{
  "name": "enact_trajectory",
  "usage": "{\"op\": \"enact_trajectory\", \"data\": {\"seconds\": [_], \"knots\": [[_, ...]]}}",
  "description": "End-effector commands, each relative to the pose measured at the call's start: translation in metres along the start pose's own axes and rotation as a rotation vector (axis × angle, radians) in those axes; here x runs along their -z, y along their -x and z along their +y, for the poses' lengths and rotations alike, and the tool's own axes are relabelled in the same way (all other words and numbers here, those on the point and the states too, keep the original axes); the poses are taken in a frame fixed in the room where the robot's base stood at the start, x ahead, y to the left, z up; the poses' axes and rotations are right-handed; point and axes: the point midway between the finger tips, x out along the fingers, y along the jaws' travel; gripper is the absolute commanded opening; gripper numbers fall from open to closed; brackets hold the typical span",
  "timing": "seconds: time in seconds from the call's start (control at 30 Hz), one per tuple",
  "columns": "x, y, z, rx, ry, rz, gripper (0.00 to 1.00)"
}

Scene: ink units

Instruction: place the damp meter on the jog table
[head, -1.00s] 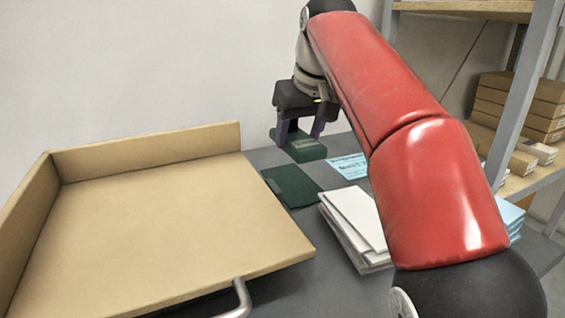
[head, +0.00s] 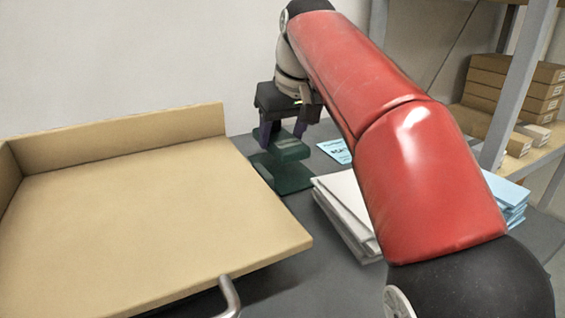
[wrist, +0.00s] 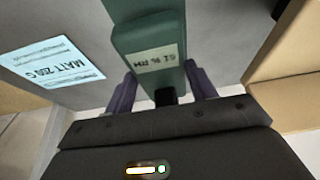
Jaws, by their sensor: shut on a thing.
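The damp meter (head: 291,147) is a dark green block with a small pale display, which reads "61 % RH" in the wrist view (wrist: 150,48). My gripper (head: 284,133) is shut on it, a purple finger on each side, and it also shows in the wrist view (wrist: 163,88). The jog table (head: 150,215) is a tan board with raised walls at its back and left, in the left half of the head view. The meter is just beyond its far right side, not over it.
A flat dark green pad (head: 287,179) lies on the grey table (head: 330,225), in front of and partly behind the meter in view. A white paper stack (head: 345,205) and a blue card (head: 335,150) lie near. Shelves with boxes (head: 510,85) stand right.

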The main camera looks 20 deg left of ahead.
Motion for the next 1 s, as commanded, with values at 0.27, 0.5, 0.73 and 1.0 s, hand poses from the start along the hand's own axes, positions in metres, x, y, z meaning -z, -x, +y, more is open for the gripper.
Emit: {"op": "enact_trajectory", "data": {"seconds": [0.27,0.5,0.73,1.0], "knots": [[-0.013,-0.03,0.0,0.001,0.001,0.001,0.27],[-0.016,-0.038,0.0,-0.001,0.001,0.001,0.27],[-0.016,-0.039,0.0,-0.001,0.001,-0.001,0.74],[-0.016,-0.038,0.0,-0.001,0.001,0.0,0.78]]}}
